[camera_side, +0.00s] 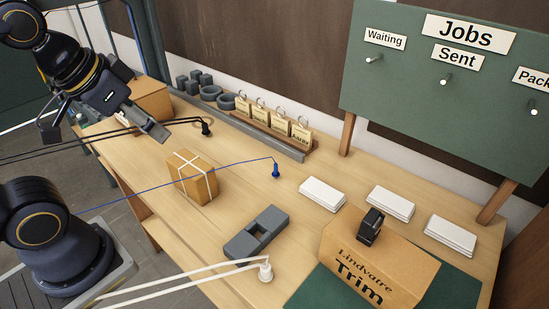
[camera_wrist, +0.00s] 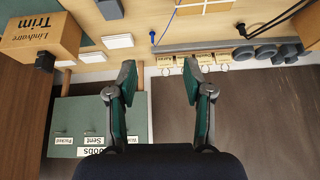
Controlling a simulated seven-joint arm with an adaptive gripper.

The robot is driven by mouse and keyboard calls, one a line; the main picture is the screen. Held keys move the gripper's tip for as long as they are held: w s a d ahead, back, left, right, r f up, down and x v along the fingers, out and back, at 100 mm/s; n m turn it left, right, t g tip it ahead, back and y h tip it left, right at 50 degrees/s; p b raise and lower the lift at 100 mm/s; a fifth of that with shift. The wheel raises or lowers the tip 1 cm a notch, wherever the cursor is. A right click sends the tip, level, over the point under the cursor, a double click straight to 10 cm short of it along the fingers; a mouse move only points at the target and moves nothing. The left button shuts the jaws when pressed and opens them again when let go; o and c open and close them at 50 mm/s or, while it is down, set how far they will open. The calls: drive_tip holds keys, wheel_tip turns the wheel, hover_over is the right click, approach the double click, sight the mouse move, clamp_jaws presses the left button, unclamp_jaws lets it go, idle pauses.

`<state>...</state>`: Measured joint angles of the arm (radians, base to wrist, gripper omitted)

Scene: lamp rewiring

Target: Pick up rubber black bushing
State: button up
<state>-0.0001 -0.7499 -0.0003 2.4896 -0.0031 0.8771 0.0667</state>
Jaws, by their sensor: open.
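A small black piece (camera_side: 206,127) at the end of black cords looks like the rubber black bushing. It stands on the wooden table, in front of the back rail. In the wrist view this black piece (camera_wrist: 241,30) shows at the upper right, to the right of my fingers. My gripper (camera_wrist: 159,68) is open, with nothing between its two fingers. In the side view my gripper (camera_side: 155,130) hangs above the table, to the left of the black piece and apart from it.
A blue-ended cord (camera_side: 276,171), a white-ended cord (camera_side: 265,272), a tied parcel (camera_side: 194,178) and a slotted grey block (camera_side: 256,234) are on the table. Dark rings (camera_side: 211,93) and tags (camera_side: 279,122) line the back. A Trim box (camera_side: 375,262) stands front right, below the Jobs board (camera_side: 450,95).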

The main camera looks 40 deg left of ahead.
drive_tip(key=w+a+r+m+t, duration=0.1)
drive_tip(key=w+r, duration=0.2)
drive_tip(key=w, duration=0.2)
drive_tip(key=w+a+r+m, duration=0.1)
drive_tip(key=w+r, duration=0.2)
drive_tip(key=w, duration=0.3)
drive_tip(key=n+g, duration=0.3)
drive_tip(key=n, duration=0.2)
hover_over(204, 124)
drive_tip(key=s, duration=0.6)
wheel_tip(204, 124, down, 19)
drive_tip(key=shift+y, duration=0.4)
drive_tip(key=x, duration=0.6)
drive_tip(key=w+x, duration=0.1)
drive_tip(key=x, duration=0.2)
drive_tip(key=shift+w+d+f, duration=0.1)
drive_tip(key=shift+d+f, duration=0.05)
drive_tip(key=shift+f, duration=0.1)
drive_tip(key=shift+t, duration=0.3)
drive_tip(key=shift+d+x, duration=0.15)
drive_tip(key=shift+x, duration=1.35)
drive_tip(key=shift+d+x, duration=0.15)
drive_tip(key=shift+x, duration=1.3)
drive_tip(key=shift+f, duration=0.1)
drive_tip(key=c, duration=0.8)
drive_tip(key=shift+c, duration=0.2)
